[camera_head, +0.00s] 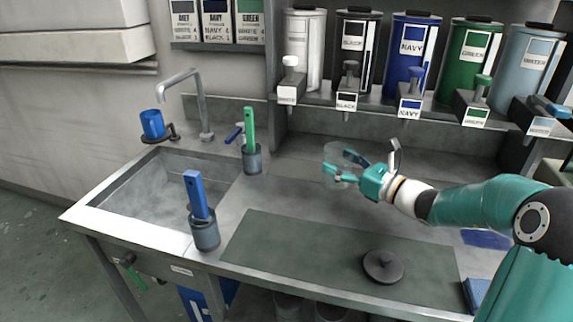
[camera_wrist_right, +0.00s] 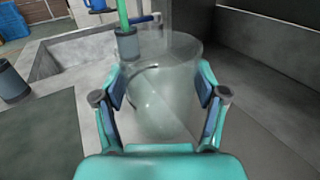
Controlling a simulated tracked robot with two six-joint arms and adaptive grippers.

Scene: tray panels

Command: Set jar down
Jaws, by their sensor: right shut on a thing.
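A clear, see-through jar (camera_head: 334,157) is between the fingers of my right gripper (camera_head: 349,165), over the grey counter right of the sink. In the right wrist view the jar (camera_wrist_right: 165,100) fills the space between the two fingers, which press on its sides. Its open rim faces away from the palm. Whether its base touches the counter is not clear. A dark round lid with a knob (camera_head: 383,266) lies on the grey-green mat (camera_head: 290,247) at the front. My left gripper is not in view.
Two grey cups hold a green-handled tool (camera_head: 249,128) and a blue-handled tool (camera_head: 196,195) beside the sink (camera_head: 165,185). Labelled dispensers, including a navy one (camera_head: 410,50), stand on the shelf behind. The mat's middle is clear. A blue pad (camera_head: 486,239) lies at right.

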